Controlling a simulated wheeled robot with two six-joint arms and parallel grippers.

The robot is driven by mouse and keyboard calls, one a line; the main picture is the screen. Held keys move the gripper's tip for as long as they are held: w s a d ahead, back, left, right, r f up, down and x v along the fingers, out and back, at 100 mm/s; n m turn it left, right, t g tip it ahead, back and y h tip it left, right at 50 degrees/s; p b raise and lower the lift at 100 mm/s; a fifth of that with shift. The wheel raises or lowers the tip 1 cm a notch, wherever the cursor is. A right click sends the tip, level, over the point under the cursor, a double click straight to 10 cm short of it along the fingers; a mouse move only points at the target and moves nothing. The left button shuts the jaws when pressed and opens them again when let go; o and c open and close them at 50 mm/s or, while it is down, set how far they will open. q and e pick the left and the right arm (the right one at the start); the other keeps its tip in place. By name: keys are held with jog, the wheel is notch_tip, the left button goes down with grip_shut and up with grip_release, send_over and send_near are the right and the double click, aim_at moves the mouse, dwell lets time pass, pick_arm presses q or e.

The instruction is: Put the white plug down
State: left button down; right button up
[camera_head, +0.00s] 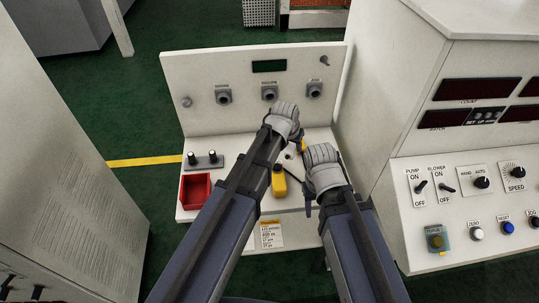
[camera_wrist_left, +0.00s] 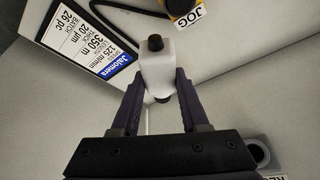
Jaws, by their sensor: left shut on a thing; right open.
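In the left wrist view, the white plug (camera_wrist_left: 157,72) is a pale block with a dark round end at its top. My left gripper (camera_wrist_left: 160,88) is shut on it, with one dark finger on each side. Whether the plug touches anything beneath cannot be told. In the head view, my left gripper (camera_head: 285,120) is over the back of the white bench (camera_head: 252,226), in front of the upright panel (camera_head: 240,75). The plug is hidden there behind the hand. My right gripper (camera_head: 320,170) is open, lower and to the right, over the bench; its fingertips are mostly hidden.
The panel has three round sockets (camera_head: 269,93). A red tray (camera_head: 196,190) and a grey block (camera_head: 203,161) with two black-topped pieces stand at left. A yellow pendant (camera_head: 279,182) lies between my arms; its JOG label (camera_wrist_left: 188,18) shows. A printed card (camera_head: 268,235) is at the front.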

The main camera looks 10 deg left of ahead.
pick_arm(q)
jog(key=w+a+n, duration=0.2)
jog(key=a, duration=1.4)
jog(key=shift+y, duration=0.3)
notch_tip(320, 180, down, 6)
jog(key=b, duration=0.6)
jog(key=shift+d+f, duration=0.15)
jog(key=shift+f, duration=0.1)
notch_tip(320, 180, down, 4)
jog(key=b, duration=0.4)
jog(key=shift+r, duration=0.25)
jog(key=shift+f, duration=0.15)
jog(key=shift+c, duration=2.1)
grip_release()
jog(key=shift+r, duration=0.2)
